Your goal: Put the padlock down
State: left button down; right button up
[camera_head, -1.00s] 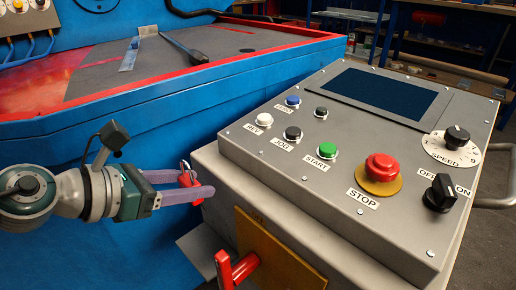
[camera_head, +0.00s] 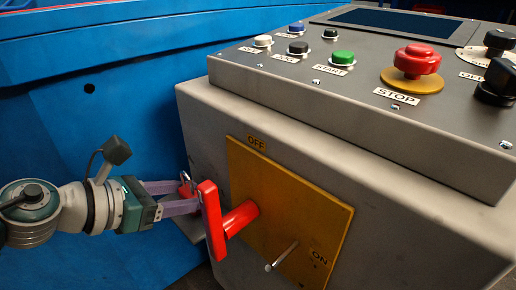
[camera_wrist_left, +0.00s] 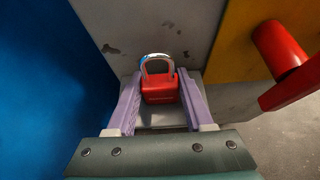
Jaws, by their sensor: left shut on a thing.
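The padlock (camera_head: 186,189) has a red body and a shiny metal shackle. My left gripper (camera_head: 190,195) is shut on it and holds it beside the left side of the grey cabinet. In the left wrist view the padlock (camera_wrist_left: 160,90) sits between the two purple fingers, shackle pointing away from the palm. A small grey shelf (camera_head: 192,229) juts from the cabinet side just below the fingers. I cannot tell whether the padlock touches it. The red switch handle partly covers the fingertips in the head view. My right gripper is out of view.
The red rotary handle (camera_head: 212,222) sticks out from a yellow plate (camera_head: 290,215) marked OFF and ON, close to my left fingers. A thin metal pin (camera_head: 282,256) projects lower on the plate. The button console (camera_head: 370,110) is above. A blue machine (camera_head: 90,130) stands behind the arm.

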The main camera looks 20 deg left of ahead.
pick_arm(q)
jog(key=shift+c, duration=1.4)
grip_release()
